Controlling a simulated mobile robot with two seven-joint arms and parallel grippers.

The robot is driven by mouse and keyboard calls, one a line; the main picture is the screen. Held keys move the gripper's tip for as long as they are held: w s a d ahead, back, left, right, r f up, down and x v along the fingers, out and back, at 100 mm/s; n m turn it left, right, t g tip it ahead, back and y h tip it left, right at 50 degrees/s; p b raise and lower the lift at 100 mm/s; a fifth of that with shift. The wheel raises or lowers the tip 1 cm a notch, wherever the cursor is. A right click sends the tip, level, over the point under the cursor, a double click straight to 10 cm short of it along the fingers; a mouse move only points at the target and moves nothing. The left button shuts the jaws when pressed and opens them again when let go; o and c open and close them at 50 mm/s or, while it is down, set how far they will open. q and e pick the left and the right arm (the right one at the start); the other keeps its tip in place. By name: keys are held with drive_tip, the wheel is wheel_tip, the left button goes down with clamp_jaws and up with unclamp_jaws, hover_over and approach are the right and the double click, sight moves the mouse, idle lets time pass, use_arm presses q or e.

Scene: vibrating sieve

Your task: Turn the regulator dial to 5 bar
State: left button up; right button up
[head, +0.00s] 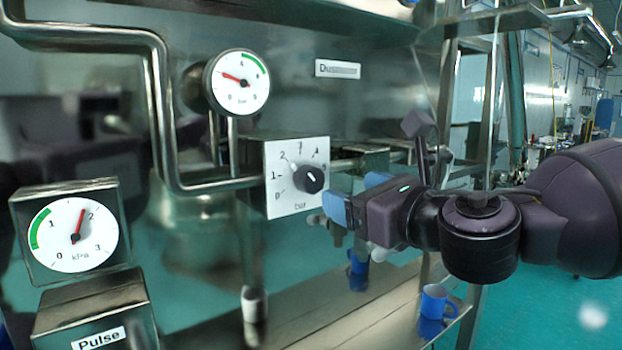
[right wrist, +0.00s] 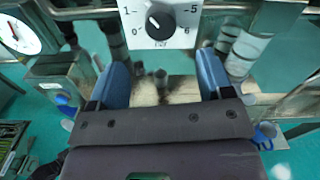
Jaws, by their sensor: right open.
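The regulator dial is a black knob (head: 309,179) on a white square plate (head: 283,192) marked "bar", with numbers rising clockwise from 0 at lower left. It also shows at the top of the right wrist view (right wrist: 160,23), where 0, 1, 5 and 6 are readable. A small white mark shows on the knob, but its exact setting is hard to read. My right gripper (head: 350,196) is open and empty, just right of the plate in the head view, its blue fingers apart from the knob. In the wrist view the knob lies beyond the fingertips. My left gripper is out of view.
A round bar gauge (head: 240,82) above the dial has its red needle pointing up and left. A kPa gauge (head: 75,236) at left reads near 2. Steel pipes (head: 160,110) run beside the dial. A blue mug (head: 436,302) stands on the lower shelf.

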sight(315, 180)
drive_tip(key=p+x, duration=0.2)
drive_tip(key=x, duration=0.8)
drive_tip(key=shift+w+a, duration=0.2)
drive_tip(key=shift+w, duration=0.1)
drive_tip(key=shift+c, duration=0.3)
drive_tip(key=c, duration=0.9)
drive_tip(key=shift+o, duration=0.2)
